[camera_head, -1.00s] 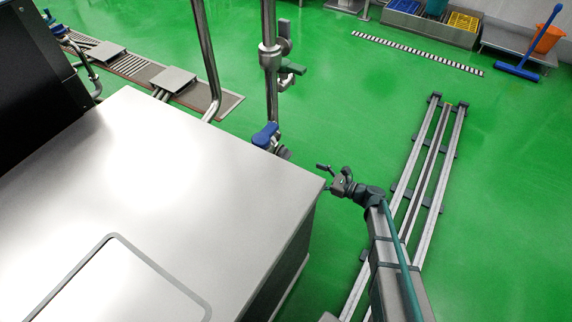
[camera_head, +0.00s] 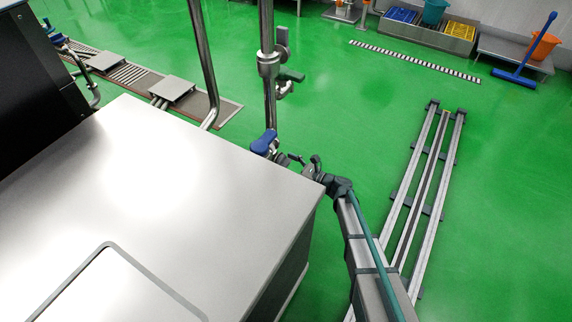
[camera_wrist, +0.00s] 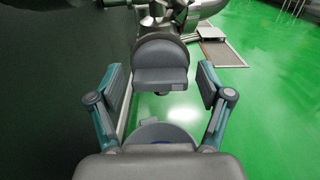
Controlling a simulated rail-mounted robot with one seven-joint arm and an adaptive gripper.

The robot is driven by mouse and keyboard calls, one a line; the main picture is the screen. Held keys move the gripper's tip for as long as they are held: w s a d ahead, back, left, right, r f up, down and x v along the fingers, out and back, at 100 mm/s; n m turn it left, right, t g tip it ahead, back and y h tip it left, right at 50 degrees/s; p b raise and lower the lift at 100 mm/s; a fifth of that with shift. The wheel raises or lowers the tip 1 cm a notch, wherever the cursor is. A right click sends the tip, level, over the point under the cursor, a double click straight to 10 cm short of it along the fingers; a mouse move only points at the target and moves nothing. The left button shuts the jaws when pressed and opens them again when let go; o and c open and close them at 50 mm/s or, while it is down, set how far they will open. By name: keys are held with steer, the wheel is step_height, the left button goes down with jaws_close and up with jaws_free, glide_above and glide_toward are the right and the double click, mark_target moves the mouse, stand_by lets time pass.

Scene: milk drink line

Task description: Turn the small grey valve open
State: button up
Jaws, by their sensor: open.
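In the wrist view a small grey valve handle (camera_wrist: 160,55), a rounded grey block with a flat step, sits ahead of and between the two spread fingers of my gripper (camera_wrist: 161,88). There is a visible gap to the finger on each side. Metal pipework shows behind it. In the head view my gripper (camera_head: 299,160) is open beside the blue-handled valve (camera_head: 265,142) low on the vertical pipe. The grey handle is small and partly hidden there by my fingers. I cannot tell whether it is turned open or closed.
A large steel cabinet (camera_head: 150,190) fills the left, its corner close to my arm. The vertical pipe (camera_head: 267,30) carries another grey lever (camera_head: 291,75) higher up. A bent steel pipe (camera_head: 205,60) stands to its left. Green floor on the right is open around my rail.

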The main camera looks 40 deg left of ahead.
steer(key=shift+a, duration=0.15)
steer(key=shift+c, duration=0.2)
steer(key=c, duration=1)
